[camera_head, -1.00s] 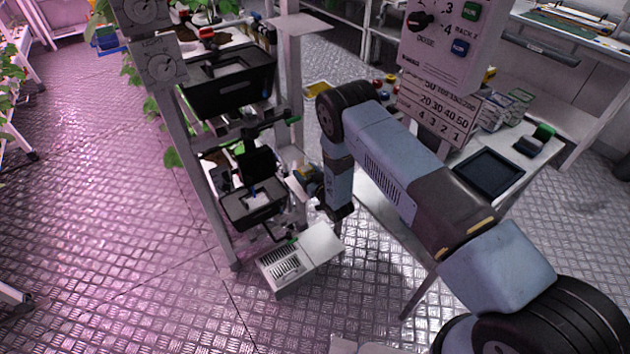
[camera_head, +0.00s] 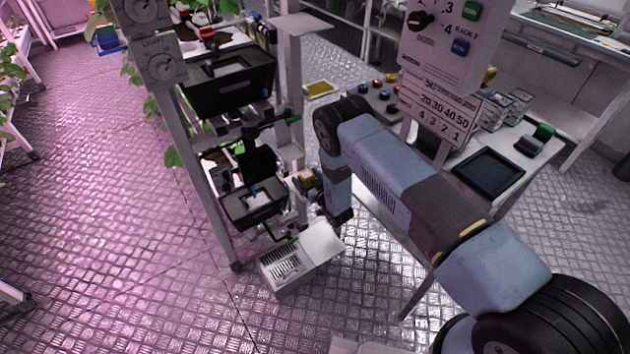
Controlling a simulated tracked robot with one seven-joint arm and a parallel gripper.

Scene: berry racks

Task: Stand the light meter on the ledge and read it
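My arm reaches from the lower right to the rack at the centre-left. Its last visible link points down beside the rack's right side. My gripper is not clearly visible; it is hidden by the wrist and the cluttered rack parts. I cannot pick out the light meter with certainty. A small dark and yellowish part (camera_head: 308,180) shows beside the wrist, too small to identify. A white plate (camera_head: 300,22) tops a post at the rack's right, but I cannot tell whether it is the ledge.
The rack holds an upper black tray (camera_head: 230,95) and a lower black tray (camera_head: 252,215). A white slotted box (camera_head: 283,268) stands low beside it. A control box (camera_head: 455,40) and a white table with a dark tray (camera_head: 488,174) are at the right.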

